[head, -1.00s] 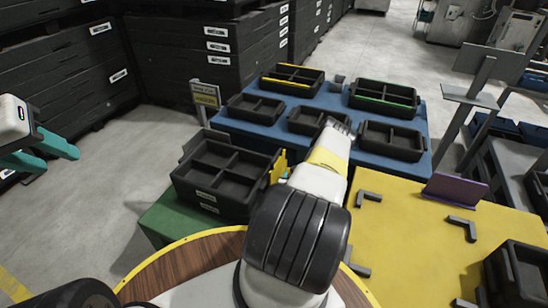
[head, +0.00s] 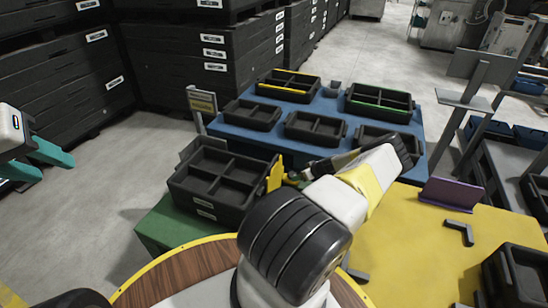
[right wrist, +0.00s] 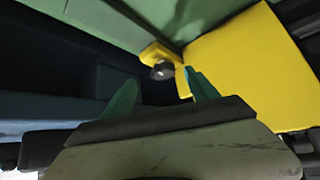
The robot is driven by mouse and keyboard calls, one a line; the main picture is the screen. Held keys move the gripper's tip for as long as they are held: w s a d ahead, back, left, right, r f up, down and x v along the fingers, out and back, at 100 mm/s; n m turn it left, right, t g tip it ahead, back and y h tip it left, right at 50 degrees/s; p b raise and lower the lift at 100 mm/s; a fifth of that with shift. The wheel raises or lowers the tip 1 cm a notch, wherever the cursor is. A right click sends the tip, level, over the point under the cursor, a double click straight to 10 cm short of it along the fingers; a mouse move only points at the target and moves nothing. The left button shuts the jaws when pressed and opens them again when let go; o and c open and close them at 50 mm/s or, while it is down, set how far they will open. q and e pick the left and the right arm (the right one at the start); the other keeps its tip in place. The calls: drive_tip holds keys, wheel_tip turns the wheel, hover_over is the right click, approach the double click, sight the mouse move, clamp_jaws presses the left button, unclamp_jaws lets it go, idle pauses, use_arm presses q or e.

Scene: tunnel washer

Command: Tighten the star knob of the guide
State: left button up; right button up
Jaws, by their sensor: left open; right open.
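The star knob (right wrist: 162,71) is small, dark and lobed, on a yellow bracket of the guide (right wrist: 250,65), in the right wrist view. In the head view a yellow upright of the guide (head: 276,175) stands beside the divided black crate; the knob cannot be made out there. My right gripper (right wrist: 163,86) is open, its two teal fingers apart, with the knob showing between and beyond the tips; contact is not visible. In the head view my right arm largely hides this gripper. My left gripper (head: 57,167) is open and empty at the far left, away from the guide.
The black crate (head: 212,203) sits on a green stand (head: 160,228). Behind, a blue table (head: 240,136) holds several black trays. The yellow table (head: 410,245) at right carries a purple plate (head: 451,193) and dark angle pieces. Grey floor is free at left.

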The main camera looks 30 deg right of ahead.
sight(293, 175)
drive_tip(key=shift+n+y, duration=0.5)
drive_tip(key=shift+n, duration=0.1)
drive_tip(key=x, duration=0.4)
drive_tip(key=w+r+x, duration=0.1)
drive_tip(key=x, duration=0.1)
drive_tip(key=shift+d, duration=0.1)
drive_tip(key=c, duration=1.4)
drive_tip(key=shift+o, duration=0.2)
